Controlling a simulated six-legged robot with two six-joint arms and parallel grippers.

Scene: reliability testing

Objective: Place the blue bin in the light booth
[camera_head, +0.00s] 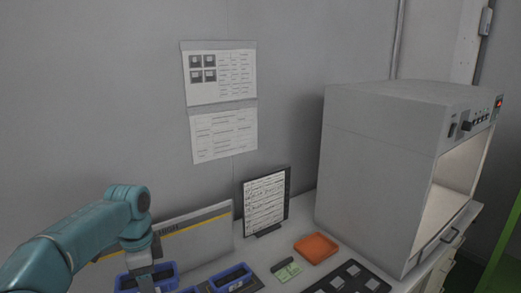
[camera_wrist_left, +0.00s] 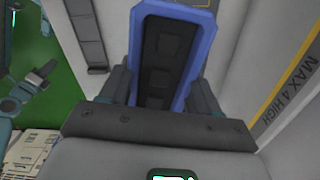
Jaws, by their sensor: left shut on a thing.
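The light booth (camera_head: 375,165) is a large grey box at the right of the head view, its lit opening (camera_head: 445,200) facing right. My left gripper (camera_head: 150,280) reaches down at the bottom left. It is shut on a blue bin (camera_head: 126,283), whose lower part is cut off by the frame edge. In the left wrist view the fingers of my left gripper (camera_wrist_left: 163,90) flank the blue bin (camera_wrist_left: 190,50), which has dark contents. I cannot tell whether the bin touches the table. A second blue bin (camera_head: 232,277) stands to the right. My right gripper does not show.
An orange tray (camera_head: 316,248), a small green item (camera_head: 288,272) and a dark tray with grey squares (camera_head: 350,280) lie before the booth. A document stand (camera_head: 265,203) and a low panel with a yellow stripe (camera_head: 195,238) stand at the wall.

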